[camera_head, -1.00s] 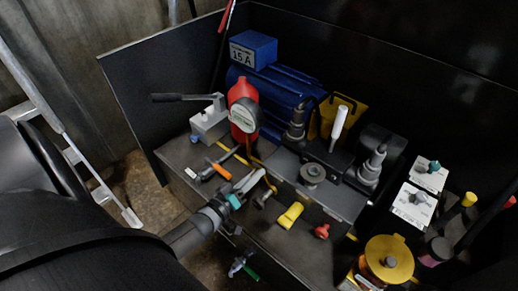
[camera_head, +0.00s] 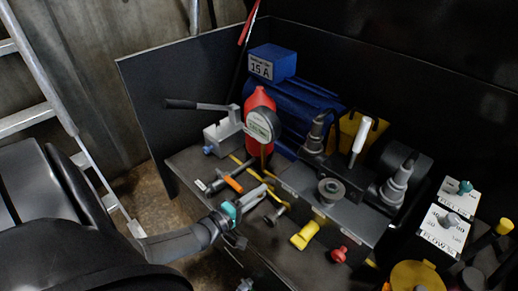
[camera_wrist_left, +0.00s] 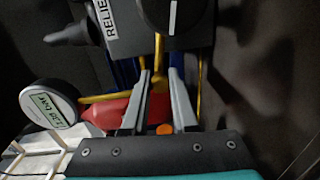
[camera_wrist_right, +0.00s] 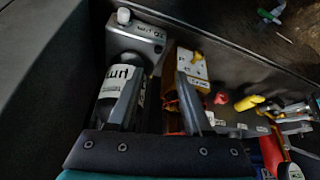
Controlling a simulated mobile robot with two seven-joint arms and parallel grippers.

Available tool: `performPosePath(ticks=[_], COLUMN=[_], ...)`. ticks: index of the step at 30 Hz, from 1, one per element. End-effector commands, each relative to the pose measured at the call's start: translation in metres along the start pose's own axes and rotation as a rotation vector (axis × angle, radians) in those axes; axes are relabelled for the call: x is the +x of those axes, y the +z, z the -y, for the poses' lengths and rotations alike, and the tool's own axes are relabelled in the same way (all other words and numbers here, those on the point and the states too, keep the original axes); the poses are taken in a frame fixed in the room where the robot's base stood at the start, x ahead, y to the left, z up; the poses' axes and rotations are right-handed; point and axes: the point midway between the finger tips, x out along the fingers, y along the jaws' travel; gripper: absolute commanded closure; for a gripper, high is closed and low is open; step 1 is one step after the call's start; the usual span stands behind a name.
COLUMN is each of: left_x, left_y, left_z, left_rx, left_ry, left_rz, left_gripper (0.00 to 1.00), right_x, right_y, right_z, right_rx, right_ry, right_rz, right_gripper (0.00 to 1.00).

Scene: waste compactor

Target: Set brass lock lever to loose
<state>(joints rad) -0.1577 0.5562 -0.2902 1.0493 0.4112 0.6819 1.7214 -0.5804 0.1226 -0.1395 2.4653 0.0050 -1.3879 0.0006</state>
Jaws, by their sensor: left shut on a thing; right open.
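My left gripper (camera_head: 266,187) reaches in over the near edge of the valve block, beside an orange-handled lever. In the left wrist view its fingers (camera_wrist_left: 160,78) point at a dark block marked RELIE, with a black knob bearing a white line (camera_wrist_left: 172,18). A narrow brass-yellow lever (camera_wrist_left: 158,52) runs from below this block to between the fingertips, and the fingers are closed around it. Its setting cannot be read. My right gripper (camera_wrist_right: 157,92) is open and empty; it is out of the head view.
A red bottle (camera_head: 258,105) and a round gauge (camera_head: 262,124) stand behind the left gripper. An orange handle (camera_head: 233,184), a yellow handle (camera_head: 305,235) and a red knob (camera_head: 339,254) are close by. White dial boxes (camera_head: 443,229) stand at right. A labelled black cylinder (camera_wrist_right: 118,90) is ahead of the right gripper.

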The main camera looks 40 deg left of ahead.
Motion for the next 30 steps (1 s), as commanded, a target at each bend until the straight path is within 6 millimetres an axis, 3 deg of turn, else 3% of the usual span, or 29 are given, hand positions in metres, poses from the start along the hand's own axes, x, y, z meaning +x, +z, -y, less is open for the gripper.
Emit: performPosePath(ticks=[9,27,28,30], left_x=[0.000,0.000,0.000,0.000], left_y=[0.001,0.002,0.002,0.002], left_z=[0.008,0.009,0.009,0.009], left_rx=[-0.088,-0.111,-0.111,-0.111], left_ry=[0.000,0.001,0.001,0.001], left_rz=[0.008,0.011,0.011,0.011], left_gripper=[1.00,1.00,0.70,0.62], right_x=[0.016,0.018,0.018,0.018], right_y=[-0.016,-0.021,-0.021,-0.021], right_z=[0.016,0.020,0.020,0.020], right_rx=[-0.011,-0.012,-0.012,-0.012], right_ry=[-0.041,-0.051,-0.051,-0.052], right_rz=[-0.145,-0.183,-0.183,-0.183], right_gripper=[0.50,0.50,0.50,0.50])
